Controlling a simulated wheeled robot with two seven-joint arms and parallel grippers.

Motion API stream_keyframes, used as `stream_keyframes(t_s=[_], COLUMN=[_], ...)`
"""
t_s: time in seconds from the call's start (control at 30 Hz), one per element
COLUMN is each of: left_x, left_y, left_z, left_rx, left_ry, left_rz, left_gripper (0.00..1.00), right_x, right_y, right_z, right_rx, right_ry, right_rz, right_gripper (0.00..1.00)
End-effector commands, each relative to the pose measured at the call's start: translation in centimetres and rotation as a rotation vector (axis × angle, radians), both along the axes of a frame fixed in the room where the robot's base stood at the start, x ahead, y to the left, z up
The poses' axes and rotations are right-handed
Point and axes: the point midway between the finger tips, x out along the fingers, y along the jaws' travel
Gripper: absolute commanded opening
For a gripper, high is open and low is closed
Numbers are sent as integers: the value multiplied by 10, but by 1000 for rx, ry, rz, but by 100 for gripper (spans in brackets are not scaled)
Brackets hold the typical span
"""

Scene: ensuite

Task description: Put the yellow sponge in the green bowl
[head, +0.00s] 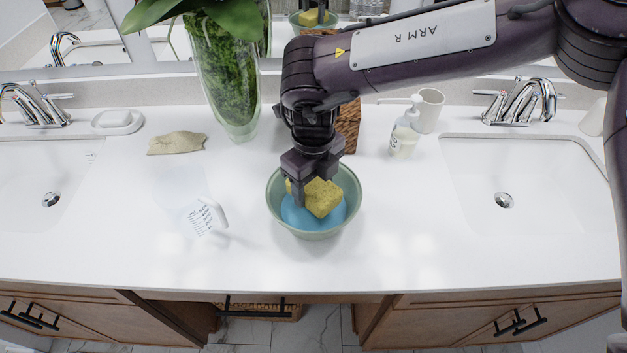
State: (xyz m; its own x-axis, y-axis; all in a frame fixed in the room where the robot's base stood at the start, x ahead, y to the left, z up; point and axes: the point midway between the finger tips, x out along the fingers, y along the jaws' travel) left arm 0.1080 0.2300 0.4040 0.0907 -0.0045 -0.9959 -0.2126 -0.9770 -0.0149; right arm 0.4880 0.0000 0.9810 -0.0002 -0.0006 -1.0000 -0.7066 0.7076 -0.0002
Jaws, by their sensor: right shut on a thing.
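The green bowl (274,208) stands upright on the white counter, near the middle. Something blue (332,219) lies in its bottom. The yellow sponge (322,198) is at the bowl's mouth, tilted, inside the rim outline from above. My right gripper (307,190) points down over the bowl and is shut on the sponge. Its jaws hide part of the sponge and of the far rim. I cannot tell whether the sponge touches the blue thing. My left gripper is not in view.
A glass vase (226,85) with greenery and a wicker basket (349,122) stand behind the bowl. A clear, printed container (206,216) is to its left, a tan cloth (177,143) farther back. A soap bottle (403,139) and a cup (429,110) are back right. Sinks flank both sides.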

Motion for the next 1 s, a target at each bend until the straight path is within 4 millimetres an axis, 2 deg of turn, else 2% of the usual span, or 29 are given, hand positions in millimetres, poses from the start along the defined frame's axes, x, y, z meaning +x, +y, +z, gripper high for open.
stream_keyframes(t_s=[0.17,0.2,0.4,1.0], left_x=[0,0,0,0], left_y=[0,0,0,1], left_z=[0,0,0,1], left_rx=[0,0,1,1], left_ry=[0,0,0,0], left_rz=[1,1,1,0], left_gripper=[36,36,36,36], right_x=[0,0,0,0], right_y=[0,0,0,0], right_z=[0,0,0,1], right_rx=[0,0,0,0], right_ry=[0,0,0,0], right_rz=[0,0,0,0], right_gripper=[37,60,84,84])
